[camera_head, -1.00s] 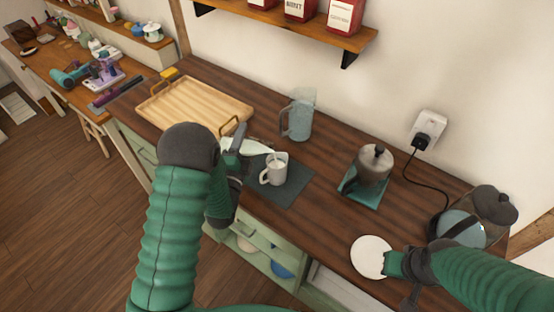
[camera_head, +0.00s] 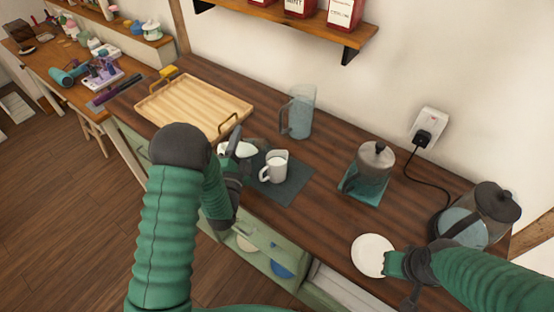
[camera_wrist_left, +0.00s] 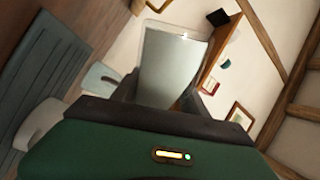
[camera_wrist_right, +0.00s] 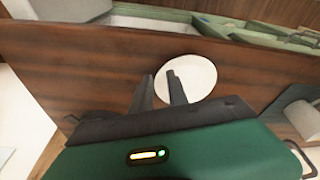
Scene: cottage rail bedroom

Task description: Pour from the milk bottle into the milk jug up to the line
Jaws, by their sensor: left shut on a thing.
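The milk jug (camera_head: 274,168) is a small white-grey mug shape with a handle, upright on a dark mat (camera_head: 290,186). White milk shows inside it; its line cannot be made out. My left gripper (camera_head: 236,146) is shut on the milk bottle (camera_head: 243,149), just left of the jug and apart from it. My arm hides much of the bottle. In the left wrist view the bottle (camera_wrist_left: 172,68) is clear, with pale milk inside, between the fingers. No stream shows. My right gripper (camera_head: 396,268) is open and empty beside a white plate (camera_head: 372,255).
A wooden tray (camera_head: 190,104) lies behind the bottle. A clear pitcher (camera_head: 299,112) stands behind the jug. A metal pot (camera_head: 372,165) on a teal mat and a glass kettle (camera_head: 480,215) stand to the right. A shelf (camera_head: 320,34) hangs above.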

